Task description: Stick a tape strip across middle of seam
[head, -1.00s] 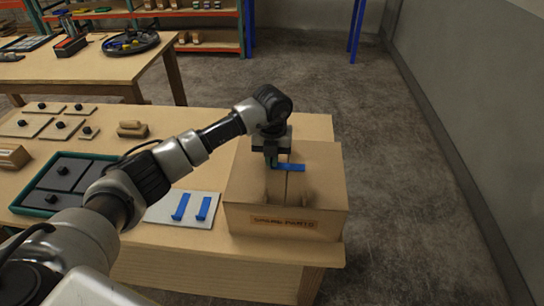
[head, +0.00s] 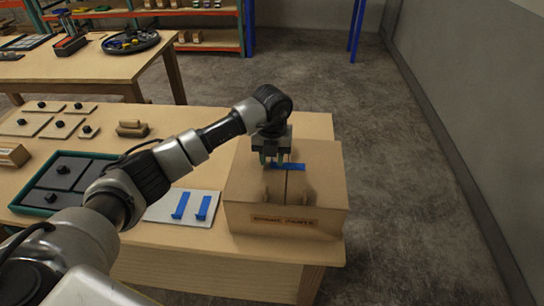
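A closed cardboard box (head: 245,190) stands at the right end of the near table, with a dark seam (head: 287,187) running front to back along its top. A blue tape strip (head: 290,166) lies crosswise over the seam, apparently flat on the lid. My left gripper (head: 275,162) is just above the lid at the strip, its fingers spread apart. The gripper hides part of the strip and the seam behind it. Two more blue strips (head: 180,206) (head: 203,208) sit on a white plate (head: 162,211) left of the box. My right gripper is out of view.
A green-rimmed dark tray (head: 33,211), several knobbed plates (head: 62,129) and a wooden block (head: 132,129) lie on the table's left part. Another table (head: 90,70) stands behind. The floor right of the box is clear.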

